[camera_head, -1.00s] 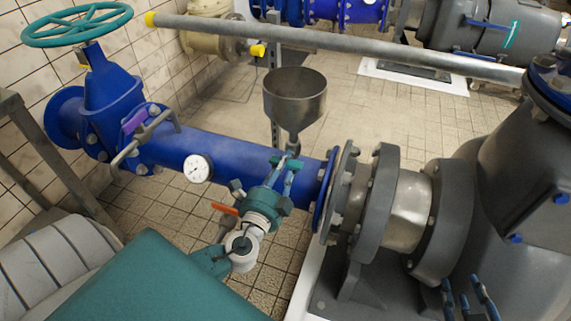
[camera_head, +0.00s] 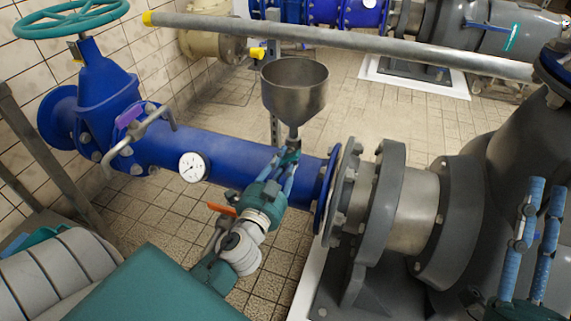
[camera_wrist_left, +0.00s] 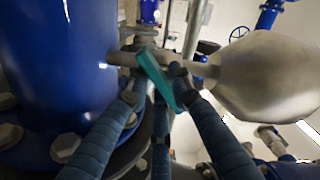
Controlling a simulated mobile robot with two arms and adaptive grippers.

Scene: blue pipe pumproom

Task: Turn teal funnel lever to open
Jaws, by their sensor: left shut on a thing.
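The grey metal funnel (camera_head: 295,92) stands upright above the blue pipe. Its small teal lever (camera_wrist_left: 160,80) shows in the left wrist view, slanting between my blue finger pads beside the funnel's neck. My left gripper (camera_head: 288,160) reaches up to the funnel's stem and is shut on the lever. In the head view its fingers mostly hide the lever. In the left wrist view the funnel bowl (camera_wrist_left: 265,75) is to the right of the lever. My right gripper (camera_head: 547,188) is at the lower right, fingers pointing up, apart and empty.
The blue pipe (camera_head: 230,163) with a white gauge (camera_head: 193,167) runs behind my left gripper. An orange handle (camera_head: 222,209) sits close to its wrist. A grey flanged pump (camera_head: 410,210) is at the right. A long grey pipe (camera_head: 340,43) crosses behind the funnel.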

